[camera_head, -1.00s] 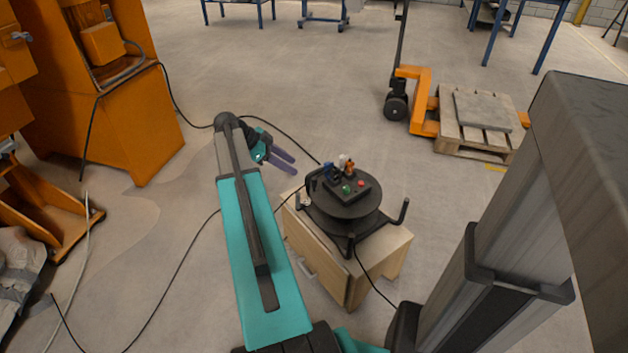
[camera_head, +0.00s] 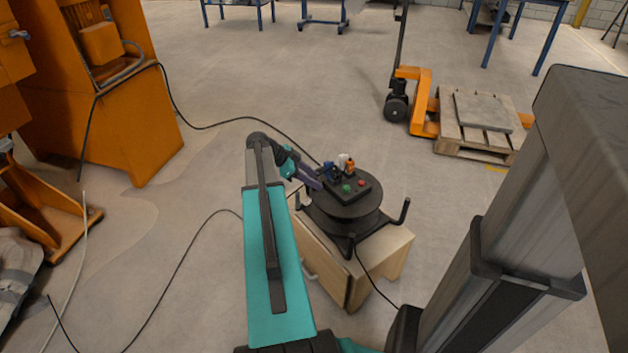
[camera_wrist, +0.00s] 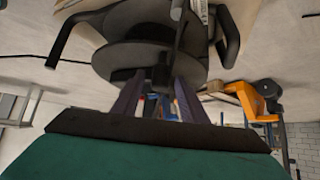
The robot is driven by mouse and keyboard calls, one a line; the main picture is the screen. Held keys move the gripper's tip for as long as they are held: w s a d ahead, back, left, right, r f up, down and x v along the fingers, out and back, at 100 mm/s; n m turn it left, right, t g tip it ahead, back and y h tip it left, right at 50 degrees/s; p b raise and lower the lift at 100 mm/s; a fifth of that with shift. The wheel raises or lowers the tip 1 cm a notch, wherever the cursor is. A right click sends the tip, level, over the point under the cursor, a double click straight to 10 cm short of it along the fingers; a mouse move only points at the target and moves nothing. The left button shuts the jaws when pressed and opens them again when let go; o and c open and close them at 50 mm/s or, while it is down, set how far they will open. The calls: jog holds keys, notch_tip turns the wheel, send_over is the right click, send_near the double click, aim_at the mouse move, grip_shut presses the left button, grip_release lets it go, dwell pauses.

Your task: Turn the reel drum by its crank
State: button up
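The reel drum (camera_head: 342,214) is a black cable reel standing on a wooden cabinet. A dark panel (camera_head: 350,186) with red and green buttons sits on it. In the wrist view the drum (camera_wrist: 135,56) fills the upper middle. My gripper (camera_head: 317,181) is at the drum's upper left side in the head view. Its two purple fingers stand apart in the wrist view (camera_wrist: 158,88), with a dark block-like part (camera_wrist: 161,76) showing between or just beyond their tips. I cannot tell whether they touch it. I cannot pick out the crank for sure; the gripper covers the drum's left side.
The wooden cabinet (camera_head: 372,270) stands under the reel. A black cable (camera_head: 200,127) runs over the floor to the orange machine (camera_head: 95,110). An orange pallet truck (camera_head: 423,100) and a pallet (camera_head: 470,141) stand behind right. The floor between is clear.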

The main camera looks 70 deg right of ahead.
jog(key=shift+s+f, duration=0.1)
grip_shut()
jog(key=shift+d, duration=0.1)
